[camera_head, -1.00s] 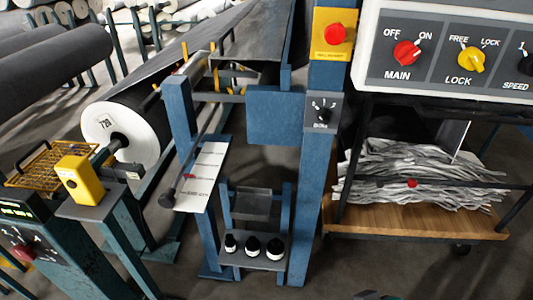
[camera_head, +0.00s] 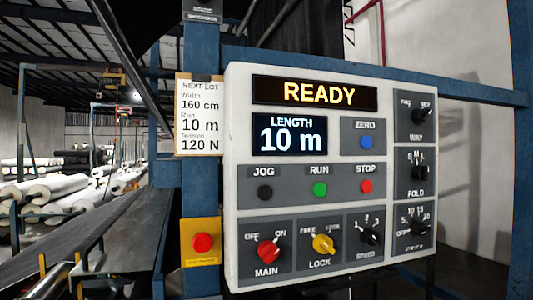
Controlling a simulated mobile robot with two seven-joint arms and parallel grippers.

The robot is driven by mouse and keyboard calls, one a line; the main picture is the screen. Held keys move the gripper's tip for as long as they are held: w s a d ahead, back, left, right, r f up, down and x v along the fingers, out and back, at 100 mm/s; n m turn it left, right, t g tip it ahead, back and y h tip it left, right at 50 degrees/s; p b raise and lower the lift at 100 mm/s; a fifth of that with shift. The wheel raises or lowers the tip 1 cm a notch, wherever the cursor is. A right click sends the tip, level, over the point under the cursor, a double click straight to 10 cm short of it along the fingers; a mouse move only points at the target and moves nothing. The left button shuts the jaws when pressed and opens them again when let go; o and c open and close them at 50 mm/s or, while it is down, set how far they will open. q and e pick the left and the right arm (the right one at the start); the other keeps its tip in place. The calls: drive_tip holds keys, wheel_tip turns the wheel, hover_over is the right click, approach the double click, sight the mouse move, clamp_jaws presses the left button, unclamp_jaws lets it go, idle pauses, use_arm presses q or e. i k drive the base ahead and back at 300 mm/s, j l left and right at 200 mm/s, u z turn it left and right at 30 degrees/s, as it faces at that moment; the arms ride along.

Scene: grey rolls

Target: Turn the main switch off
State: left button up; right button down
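The main switch (camera_head: 268,250) is a red rotary knob at the lower left of a pale control panel (camera_head: 232,180). OFF is printed at its upper left, ON at its upper right, and MAIN below. Its pointer appears to lean toward ON, though the mark is small. The panel's upper display (camera_head: 318,93) reads READY in yellow. The length display (camera_head: 289,135) reads 10 m. Neither of my grippers is in view.
A yellow lock knob (camera_head: 323,244) sits right of the main switch, with a black speed knob (camera_head: 370,235) beyond. A red button on a yellow box (camera_head: 202,243) is to the left. Blue, green and red buttons and more black knobs share the panel. A lot card (camera_head: 199,118) hangs left.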

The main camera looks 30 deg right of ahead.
sight(268, 251)
drive_tip(key=z, duration=1.35)
